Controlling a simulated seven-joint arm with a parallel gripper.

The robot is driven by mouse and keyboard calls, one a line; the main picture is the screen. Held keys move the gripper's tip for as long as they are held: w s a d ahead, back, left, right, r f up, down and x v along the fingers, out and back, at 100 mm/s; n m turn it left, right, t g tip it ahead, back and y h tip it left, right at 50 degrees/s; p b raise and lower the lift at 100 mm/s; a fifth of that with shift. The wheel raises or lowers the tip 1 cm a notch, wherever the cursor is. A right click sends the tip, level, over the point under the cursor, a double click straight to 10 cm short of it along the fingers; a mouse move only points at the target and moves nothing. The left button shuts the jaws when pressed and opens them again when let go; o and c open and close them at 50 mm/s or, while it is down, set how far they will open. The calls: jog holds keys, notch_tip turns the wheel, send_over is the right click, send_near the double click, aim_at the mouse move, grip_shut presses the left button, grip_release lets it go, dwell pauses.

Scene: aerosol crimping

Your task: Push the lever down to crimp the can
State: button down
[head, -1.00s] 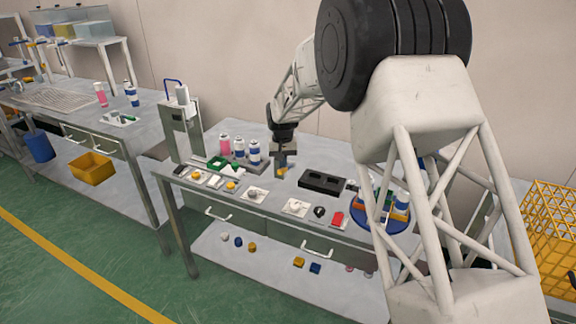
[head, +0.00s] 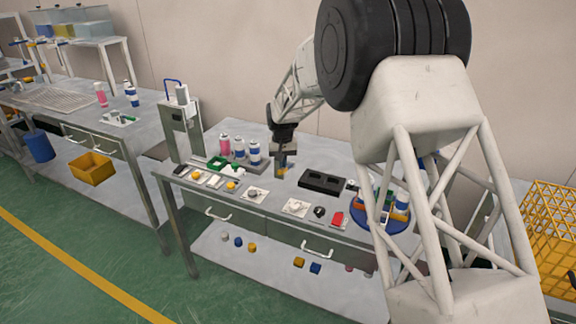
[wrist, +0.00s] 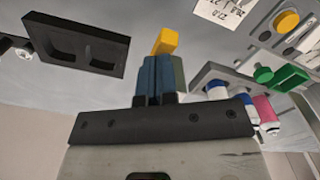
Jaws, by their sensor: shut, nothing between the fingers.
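The crimping machine (head: 186,130) is a tall grey stand at the back left of the table. Its blue lever (head: 172,82) is a bent bar sticking up and left at the top. No can clearly shows inside the machine at this size. A pink can (head: 225,145) and two blue-and-white cans stand in a row right of the machine. My gripper (head: 282,171) points down over the middle of the table, right of the cans and apart from the lever. Its blue-grey fingers (wrist: 159,78) are shut with nothing between them. A yellow piece (wrist: 165,41) shows just beyond the fingertips.
A black tray with recesses (head: 323,182) lies right of my gripper. A blue round stand (head: 385,222) is farther right. Several small parts on white cards line the table's front edge. A green tray (head: 216,163) sits before the cans.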

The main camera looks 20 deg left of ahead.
aim_at(283, 173)
jog(key=shift+f, duration=2.6)
dwell(1.4)
jog(key=shift+r, duration=4.95)
jog(key=shift+r, duration=2.45)
jog(key=shift+d+r, duration=0.1)
